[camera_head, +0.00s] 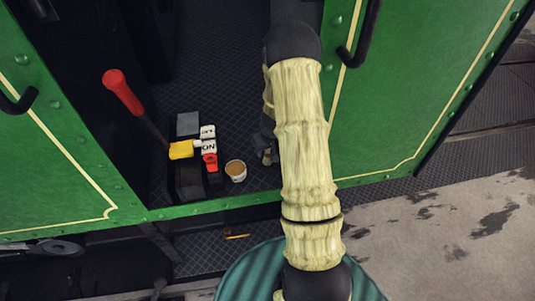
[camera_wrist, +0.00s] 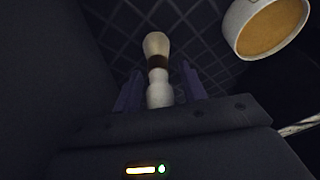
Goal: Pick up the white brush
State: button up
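A white, rounded object with a brown band, which looks like the white brush (camera_wrist: 156,45), stands out between the fingers in the wrist view. My gripper (camera_wrist: 160,88) has one finger on each side of it, with a narrow gap on both sides, so it looks open around the brush. The brush's lower end is hidden behind the gripper body. In the head view my gripper (camera_head: 266,150) is low over the dark tram floor, partly covered by my arm. I cannot make out the brush in that view.
A white cup with tan contents (camera_head: 236,171) stands left of my gripper; it also shows at the upper right of the wrist view (camera_wrist: 270,28). Further left are a yellow block (camera_head: 181,149), lettered white blocks (camera_head: 208,139) and a red-handled lever (camera_head: 122,90). Green panels (camera_head: 400,80) flank the opening.

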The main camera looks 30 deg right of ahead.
grip_shut()
jog(key=shift+w+r+b, duration=0.15)
jog(key=shift+r+b, duration=0.25)
jog(key=shift+r, duration=1.4)
jog(key=w+a+b, duration=0.1)
jog(key=w+a, duration=0.1)
jog(key=w, duration=0.6)
jog(key=w+a+b, duration=0.2)
jog(key=w, duration=0.7)
jog(key=shift+a, duration=0.4)
